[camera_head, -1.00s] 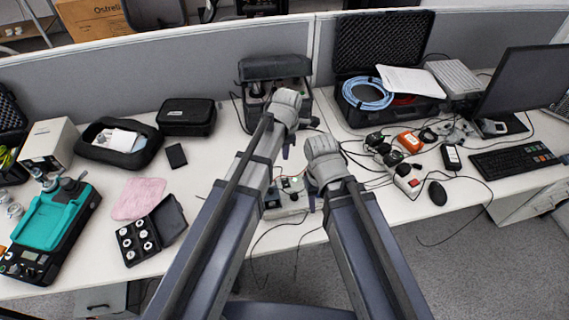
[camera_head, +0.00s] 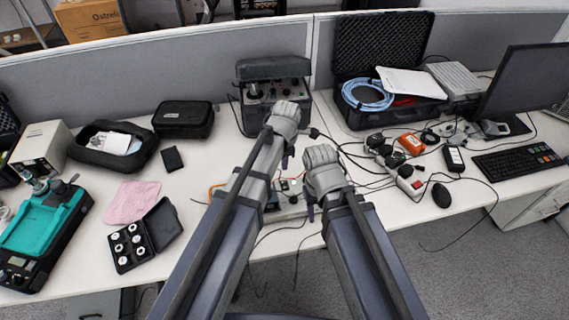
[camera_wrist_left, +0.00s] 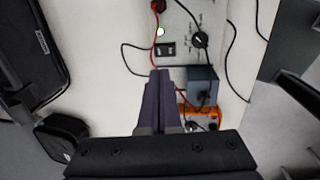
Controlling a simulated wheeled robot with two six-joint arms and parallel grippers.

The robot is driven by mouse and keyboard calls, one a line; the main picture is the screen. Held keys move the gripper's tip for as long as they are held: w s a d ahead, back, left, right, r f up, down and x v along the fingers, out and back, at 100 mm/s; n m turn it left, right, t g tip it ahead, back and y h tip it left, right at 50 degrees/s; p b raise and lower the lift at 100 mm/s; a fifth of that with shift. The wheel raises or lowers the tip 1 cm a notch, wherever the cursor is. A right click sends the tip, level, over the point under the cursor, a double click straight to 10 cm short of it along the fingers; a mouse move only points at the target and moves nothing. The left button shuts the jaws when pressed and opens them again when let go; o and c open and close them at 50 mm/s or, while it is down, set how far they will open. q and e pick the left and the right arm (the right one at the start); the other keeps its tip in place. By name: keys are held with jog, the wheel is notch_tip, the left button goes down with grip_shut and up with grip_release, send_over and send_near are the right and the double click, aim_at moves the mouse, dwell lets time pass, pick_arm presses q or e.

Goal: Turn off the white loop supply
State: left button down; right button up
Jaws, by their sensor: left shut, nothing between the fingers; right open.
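The white loop supply (camera_head: 292,197) is a small pale box between my arms near the table's front edge, partly hidden by them. In the left wrist view its pale panel (camera_wrist_left: 180,22) shows a black rocker switch (camera_wrist_left: 165,49), a dark knob (camera_wrist_left: 200,40), a small lit greenish-white lamp (camera_wrist_left: 160,31), and red and black leads. My left gripper (camera_head: 286,160) is shut and empty above the supply. Its closed fingertips show just below the switch in the wrist view (camera_wrist_left: 160,74); contact cannot be told. My right gripper (camera_head: 310,210) is open by the supply's right side.
A black-cased instrument (camera_head: 272,98) stands behind the supply. An orange device (camera_wrist_left: 205,113) and a blue-grey box (camera_wrist_left: 201,86) lie close to the supply, with loose cables around. A power strip (camera_head: 405,180) is to the right.

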aim_at(283, 182)
pick_arm(q)
jog(key=f+b, duration=0.2)
jog(key=f, duration=0.1)
jog(key=f+b, duration=0.3)
jog(key=w+f+b, duration=0.1)
jog(key=f+b, duration=0.2)
jog(key=shift+a+f, duration=0.15)
jog(key=shift+f, duration=0.05)
pick_arm(e)
notch_tip(283, 182, down, 9)
jog(key=shift+f, duration=0.2)
pick_arm(q)
jog(key=shift+w, duration=0.1)
pick_arm(e)
jog(key=shift+f, duration=0.1)
